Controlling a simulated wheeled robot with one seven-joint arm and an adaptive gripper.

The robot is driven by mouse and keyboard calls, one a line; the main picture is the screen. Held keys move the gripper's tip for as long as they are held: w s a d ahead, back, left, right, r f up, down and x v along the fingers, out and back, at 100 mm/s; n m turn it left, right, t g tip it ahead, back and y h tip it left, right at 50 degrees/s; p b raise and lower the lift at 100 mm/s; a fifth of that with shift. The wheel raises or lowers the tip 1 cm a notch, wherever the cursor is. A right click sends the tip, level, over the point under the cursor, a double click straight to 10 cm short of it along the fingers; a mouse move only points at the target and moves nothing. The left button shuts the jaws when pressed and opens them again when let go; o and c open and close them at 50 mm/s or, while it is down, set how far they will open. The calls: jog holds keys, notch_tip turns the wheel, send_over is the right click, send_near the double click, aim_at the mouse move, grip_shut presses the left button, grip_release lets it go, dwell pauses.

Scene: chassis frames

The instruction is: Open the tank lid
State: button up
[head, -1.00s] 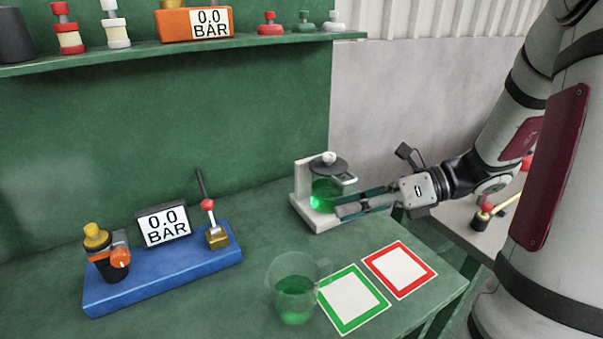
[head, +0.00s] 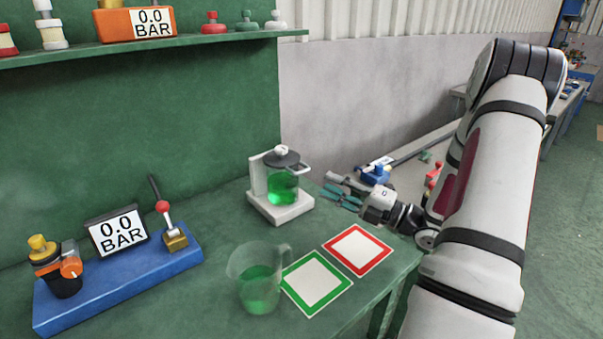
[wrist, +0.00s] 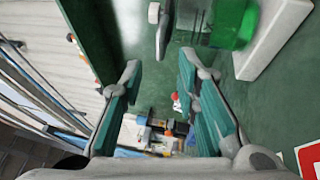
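The tank (head: 283,187) is a clear vessel with green liquid on a white stand (head: 280,211), near the bench's right end in the head view. Its dark round lid (head: 285,160) lies flat on top, with a white knob (head: 281,150) and a pale loop handle (head: 299,168) on the right side. My gripper (head: 331,190) is to the right of the tank, apart from it, with its teal fingers spread and empty. In the wrist view the tank (wrist: 233,25) is at the top right, and the handle (wrist: 161,32) shows beyond the open fingers (wrist: 159,66).
A jug of green liquid (head: 260,290) stands at the front beside a green-framed card (head: 315,284) and a red-framed card (head: 357,249). A blue base with a gauge (head: 120,233) sits at left. A shelf (head: 200,40) hangs above. Another cluttered bench (head: 400,170) lies beyond.

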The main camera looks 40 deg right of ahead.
aim_at(302, 172)
jog(key=x, duration=0.8)
jog(key=shift+w+a+r, duration=0.1)
jog(key=shift+w+a, duration=0.05)
jog(key=shift+w, duration=0.25)
jog(key=shift+c, duration=0.3)
grip_shut()
